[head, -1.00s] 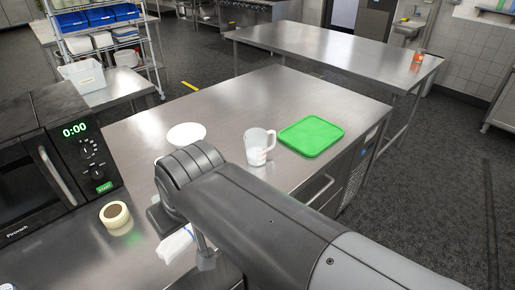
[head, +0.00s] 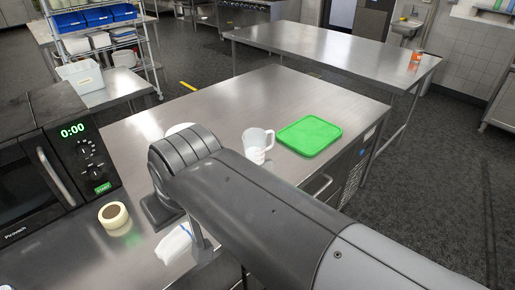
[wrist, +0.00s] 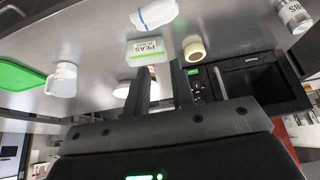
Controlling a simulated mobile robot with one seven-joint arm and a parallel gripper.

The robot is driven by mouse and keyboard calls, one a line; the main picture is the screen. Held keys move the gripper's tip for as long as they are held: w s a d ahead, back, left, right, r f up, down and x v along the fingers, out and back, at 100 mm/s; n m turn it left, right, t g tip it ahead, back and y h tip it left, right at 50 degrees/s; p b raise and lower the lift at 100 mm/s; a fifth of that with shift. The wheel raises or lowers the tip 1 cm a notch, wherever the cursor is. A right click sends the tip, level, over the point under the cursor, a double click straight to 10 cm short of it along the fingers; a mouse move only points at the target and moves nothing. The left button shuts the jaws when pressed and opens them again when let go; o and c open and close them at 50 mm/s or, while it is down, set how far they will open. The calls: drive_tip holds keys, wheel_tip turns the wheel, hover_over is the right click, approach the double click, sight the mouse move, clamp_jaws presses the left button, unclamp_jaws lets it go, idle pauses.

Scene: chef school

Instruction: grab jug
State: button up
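The jug is a clear-white measuring jug with a handle. It stands upright on the steel counter in the head view (head: 256,144), just beyond my arm and left of a green board or tray (head: 310,135). In the wrist view, which is turned over, the jug (wrist: 62,82) is at the left, beside the green item (wrist: 20,77). My gripper (wrist: 158,82) shows in the wrist view with its two fingers apart and nothing between them. It is away from the jug, which lies off to the left of the fingers. In the head view my arm hides the fingers.
A white plate (head: 179,129) is partly hidden behind my arm. A tape roll (head: 114,216), a white bag or cloth (head: 175,243) and a microwave (head: 40,165) are at the left. A tub labelled peas (wrist: 147,50) shows near the fingers.

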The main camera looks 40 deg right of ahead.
drive_tip(key=w+d+r+m+t+y, duration=0.3)
drive_tip(key=w+d+m+y, duration=0.4)
drive_tip(key=w+d+m, duration=1.15)
drive_tip(key=s+d+m+t+h, duration=0.25)
drive_tip(key=d+m, duration=0.25)
drive_tip(key=d, duration=0.4)
drive_tip(key=s+d+m+t+h, duration=0.1)
drive_tip(key=d+m+t+h, duration=0.1)
drive_tip(key=d+m+t, duration=0.5)
drive_tip(key=s+d+m+g+h, duration=0.15)
drive_tip(key=d+m, duration=0.25)
drive_tip(key=d, duration=0.8)
drive_tip(key=shift+m+t+h, duration=0.5)
drive_tip(key=shift+m+t, duration=0.2)
drive_tip(key=shift+m, duration=0.05)
drive_tip(key=f, duration=0.7)
drive_tip(key=s+d+f, duration=0.1)
drive_tip(key=f, duration=1.4)
drive_tip(key=shift+s+d, duration=0.25)
drive_tip(key=shift+d, duration=0.1)
drive_tip(key=shift+w+f, duration=0.15)
drive_tip(key=shift+f, duration=0.05)
drive_tip(key=w, duration=1)
drive_tip(key=shift+w+f, duration=0.15)
drive_tip(key=shift+w, duration=0.1)
clamp_jaws()
